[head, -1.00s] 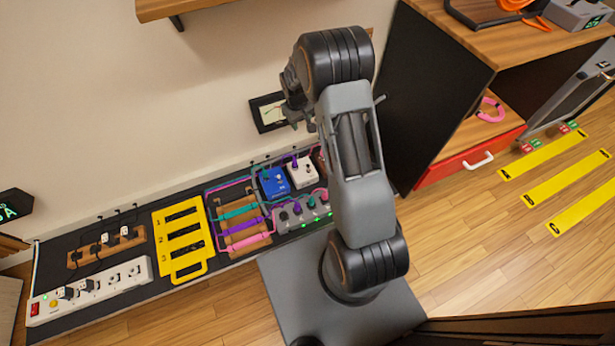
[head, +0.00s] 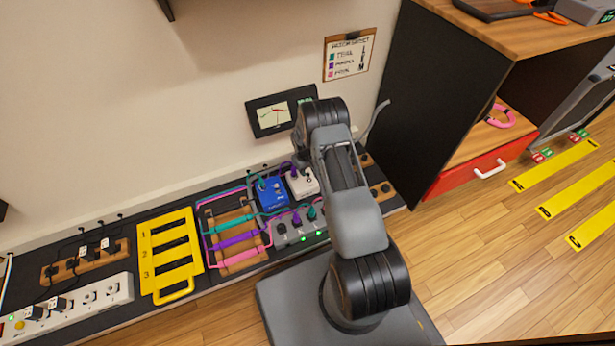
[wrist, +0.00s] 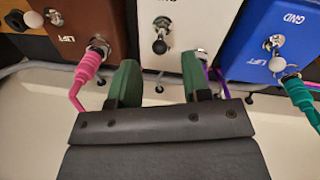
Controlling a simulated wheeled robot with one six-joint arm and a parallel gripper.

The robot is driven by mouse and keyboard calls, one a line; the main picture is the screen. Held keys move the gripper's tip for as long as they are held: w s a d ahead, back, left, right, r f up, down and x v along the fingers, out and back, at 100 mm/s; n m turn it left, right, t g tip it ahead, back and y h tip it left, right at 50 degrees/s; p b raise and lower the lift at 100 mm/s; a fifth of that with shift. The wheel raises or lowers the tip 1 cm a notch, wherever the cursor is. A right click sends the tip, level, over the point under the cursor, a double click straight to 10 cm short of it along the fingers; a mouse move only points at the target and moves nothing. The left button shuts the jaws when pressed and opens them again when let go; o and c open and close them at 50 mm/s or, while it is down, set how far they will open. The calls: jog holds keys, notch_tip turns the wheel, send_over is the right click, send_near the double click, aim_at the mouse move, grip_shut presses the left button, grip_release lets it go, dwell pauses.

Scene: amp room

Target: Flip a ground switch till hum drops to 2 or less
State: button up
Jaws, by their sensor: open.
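In the wrist view my gripper (wrist: 159,74) is open, its green fingers spread in front of the white box (wrist: 180,10). The white box's small toggle switch (wrist: 160,45) shows just beyond the gap between them; I see no contact. The brown box (wrist: 90,15) at left has a switch (wrist: 55,17) and a pink plug. The blue box (wrist: 255,45) at right, marked GND and LIFT, has a switch (wrist: 277,62) and a teal plug. In the head view the blue box (head: 271,193) and white box (head: 301,184) are partly beside my arm, which hides my fingers. The wall meter (head: 274,115) has a needle, its number unreadable.
A power strip (head: 80,305), yellow slotted plate (head: 148,240) and coloured cables (head: 235,240) lie along the bench. A grey pedal (head: 282,232) stands before the boxes. A dark cabinet (head: 430,100) with a red drawer (head: 455,180) stands right.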

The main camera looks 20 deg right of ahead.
aim_at(309, 175)
jog(key=shift+w+d+f+b, duration=0.15)
jog(key=shift+f+b, duration=0.5)
jog(key=shift+f, duration=1.35)
jog(key=shift+c, duration=0.2)
grip_shut()
jog(key=shift+s+r+t+p, duration=0.1)
jog(key=shift+s+t+p, duration=0.3)
jog(key=shift+t, duration=0.2)
jog(key=shift+d+f+t+b, duration=0.1)
jog(key=shift+f+t+b, duration=0.4)
jog(key=shift+b, duration=0.55)
jog(key=shift+s+r+t+b, duration=0.15)
jog(key=shift+r+t+b, duration=0.15)
jog(key=shift+r+t, duration=0.2)
